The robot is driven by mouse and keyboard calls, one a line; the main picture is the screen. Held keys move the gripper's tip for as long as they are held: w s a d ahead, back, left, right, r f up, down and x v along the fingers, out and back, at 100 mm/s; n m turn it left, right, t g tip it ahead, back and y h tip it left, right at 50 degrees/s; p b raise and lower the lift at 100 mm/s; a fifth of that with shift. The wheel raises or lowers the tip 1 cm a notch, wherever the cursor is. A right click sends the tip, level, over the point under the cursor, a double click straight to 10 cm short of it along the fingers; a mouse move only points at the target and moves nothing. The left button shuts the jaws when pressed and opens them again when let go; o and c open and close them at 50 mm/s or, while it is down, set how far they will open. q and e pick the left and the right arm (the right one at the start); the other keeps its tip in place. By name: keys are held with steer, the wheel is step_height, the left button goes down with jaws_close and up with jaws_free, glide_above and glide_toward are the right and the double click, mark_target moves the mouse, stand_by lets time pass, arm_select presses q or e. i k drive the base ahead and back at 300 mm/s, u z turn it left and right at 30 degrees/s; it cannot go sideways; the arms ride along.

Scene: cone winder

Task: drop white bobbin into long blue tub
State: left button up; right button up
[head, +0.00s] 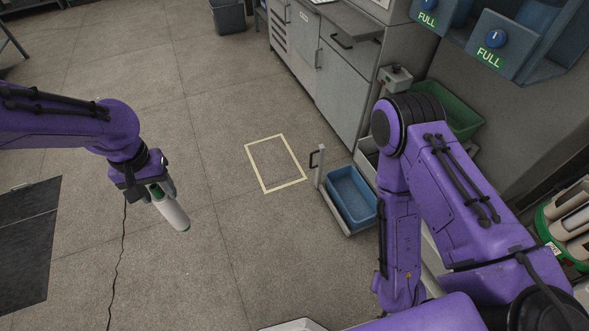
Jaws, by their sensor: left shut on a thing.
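My left gripper (153,190) is at the left of the head view, pointing down over open floor. It is shut on the white bobbin (172,211), near its green end. The bobbin hangs tilted, its lower end toward the lower right. The long blue tub (351,197) sits low near the floor, right of centre, on a light base with an upright handle. The tub looks empty, and my left gripper is well to the left of it. My right arm comes down just right of the tub; its gripper is not in view.
A yellow-taped rectangle (275,162) marks bare floor left of the tub. Grey cabinets (322,70) stand behind. A green bin (455,110) lies beyond my right arm, and a green holder of pale bobbins (570,223) is at the right edge. The floor between bobbin and tub is clear.

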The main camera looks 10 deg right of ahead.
mark_target(347, 200)
steer(key=z, duration=0.15)
steer(key=i, duration=0.95)
steer(key=z, duration=1.2)
steer(key=i, duration=0.6)
steer(key=z, duration=0.7)
